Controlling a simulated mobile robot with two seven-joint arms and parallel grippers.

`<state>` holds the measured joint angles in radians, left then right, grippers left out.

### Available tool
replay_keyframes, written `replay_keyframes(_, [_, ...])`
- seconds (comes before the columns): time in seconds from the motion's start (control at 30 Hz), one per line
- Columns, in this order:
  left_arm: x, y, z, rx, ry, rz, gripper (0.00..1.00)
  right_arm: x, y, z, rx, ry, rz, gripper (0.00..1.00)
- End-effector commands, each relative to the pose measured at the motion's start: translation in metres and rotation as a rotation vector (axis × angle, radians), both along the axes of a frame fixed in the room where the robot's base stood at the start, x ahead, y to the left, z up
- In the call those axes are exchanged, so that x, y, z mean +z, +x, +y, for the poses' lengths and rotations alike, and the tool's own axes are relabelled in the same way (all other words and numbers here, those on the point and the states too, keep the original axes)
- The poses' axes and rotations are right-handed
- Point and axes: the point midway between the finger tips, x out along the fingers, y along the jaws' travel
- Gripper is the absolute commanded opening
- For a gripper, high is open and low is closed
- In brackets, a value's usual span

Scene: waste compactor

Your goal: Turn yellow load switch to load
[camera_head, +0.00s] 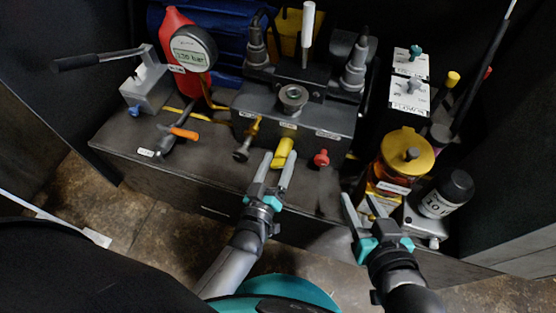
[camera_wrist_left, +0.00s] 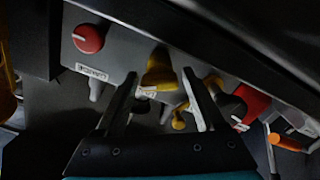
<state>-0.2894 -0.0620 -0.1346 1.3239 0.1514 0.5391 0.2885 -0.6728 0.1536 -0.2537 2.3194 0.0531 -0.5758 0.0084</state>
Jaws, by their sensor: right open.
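The yellow load switch (camera_head: 284,147) is on the front face of a dark grey control block (camera_head: 325,122). My left gripper (camera_head: 278,157) is open in front of it, with its fingertips close to the switch. In the left wrist view the yellow switch (camera_wrist_left: 158,68) shows between the two spread fingers (camera_wrist_left: 160,78). I cannot tell whether either finger touches it. The switch's pointer and the label lettering are too small to read. My right gripper (camera_head: 362,205) is open and empty, lower right of the block.
A red knob (camera_head: 321,158) sits right of the yellow switch; it also shows in the left wrist view (camera_wrist_left: 89,38). A yellow-lidded jar (camera_head: 407,152) and a black-capped container (camera_head: 446,193) stand by my right gripper.

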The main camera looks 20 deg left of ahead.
Motion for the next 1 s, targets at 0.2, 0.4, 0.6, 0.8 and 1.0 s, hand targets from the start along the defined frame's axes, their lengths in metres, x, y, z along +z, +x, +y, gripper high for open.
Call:
replay_keyframes(0.2, [0.0000,-0.0001,-0.0001,0.000,0.000,0.000,0.45,-0.0002,-0.0002,-0.0002,0.000,0.000,0.001,0.50])
replay_keyframes(0.4, [-0.0001,-0.0002,-0.0002,0.000,0.000,0.000,0.23,-0.0002,-0.0001,-0.0003,0.000,-0.002,0.001,0.50])
replay_keyframes(0.6, [-0.0002,-0.0003,-0.0001,0.000,0.000,0.000,0.00,-0.0002,-0.0001,-0.0003,0.000,-0.002,0.002,0.50])
replay_keyframes(0.8, [0.0000,-0.0003,-0.0002,0.000,0.007,0.000,0.00,-0.0002,-0.0004,-0.0004,0.000,-0.002,0.003,0.50])
replay_keyframes(1.0, [0.0010,-0.0002,-0.0005,0.000,0.068,-0.002,0.00,0.0000,-0.0007,-0.0068,-0.006,-0.033,0.054,0.50])
